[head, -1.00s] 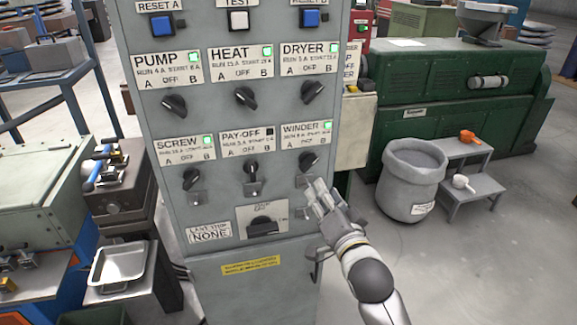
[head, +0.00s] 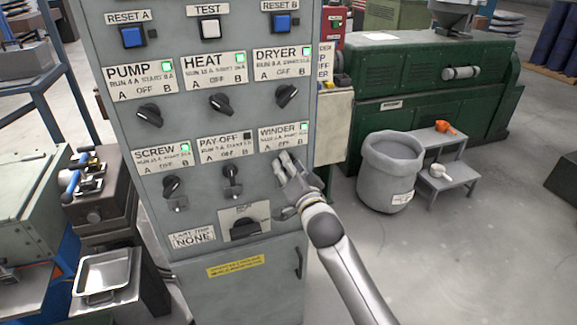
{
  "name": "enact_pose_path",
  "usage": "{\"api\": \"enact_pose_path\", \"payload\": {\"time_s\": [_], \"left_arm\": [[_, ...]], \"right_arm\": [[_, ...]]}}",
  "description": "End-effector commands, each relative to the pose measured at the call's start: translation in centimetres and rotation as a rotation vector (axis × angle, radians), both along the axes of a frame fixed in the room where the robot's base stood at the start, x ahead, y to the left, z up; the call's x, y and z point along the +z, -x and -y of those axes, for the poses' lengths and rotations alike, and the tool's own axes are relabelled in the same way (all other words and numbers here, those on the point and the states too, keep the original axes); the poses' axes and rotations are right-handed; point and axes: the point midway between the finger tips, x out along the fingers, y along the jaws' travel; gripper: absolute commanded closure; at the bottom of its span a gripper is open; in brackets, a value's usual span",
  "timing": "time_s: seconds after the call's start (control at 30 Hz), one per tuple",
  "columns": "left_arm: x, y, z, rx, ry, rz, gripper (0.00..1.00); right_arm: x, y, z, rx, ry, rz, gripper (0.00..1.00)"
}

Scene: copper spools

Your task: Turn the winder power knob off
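The grey control cabinet has a winder label (head: 283,138) with a lit green light at its upper right, in the right column. My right gripper (head: 286,164) is directly below this label, its fingers over the spot of the winder knob. The fingers hide most or all of that knob, so its setting cannot be read. I cannot tell whether the fingers touch or grip it. My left gripper is not in view.
To the left are the pay-off knob (head: 231,174) and screw knob (head: 171,186). The dryer knob (head: 287,96) is above. The main switch (head: 245,229) and a door handle (head: 298,262) are below. A grey bin (head: 388,172) stands on the floor to the right.

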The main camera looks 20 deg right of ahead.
Motion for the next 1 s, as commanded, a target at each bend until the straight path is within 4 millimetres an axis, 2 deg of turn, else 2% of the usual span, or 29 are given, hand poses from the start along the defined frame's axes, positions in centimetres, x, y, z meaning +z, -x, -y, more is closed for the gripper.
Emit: {"api": "enact_pose_path", "payload": {"time_s": [0.27, 0.53, 1.0], "left_arm": [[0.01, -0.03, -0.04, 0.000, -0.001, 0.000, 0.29], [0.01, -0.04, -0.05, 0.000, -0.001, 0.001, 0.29], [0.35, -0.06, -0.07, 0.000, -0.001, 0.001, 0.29]], "right_arm": [[-0.03, -0.11, -0.03, 0.000, 0.000, 0.000, 0.65], [-0.04, -0.09, -0.02, 0.001, 0.000, -0.001, 1.00], [-0.03, -0.09, 0.01, -0.001, 0.077, 0.001, 1.00]]}}
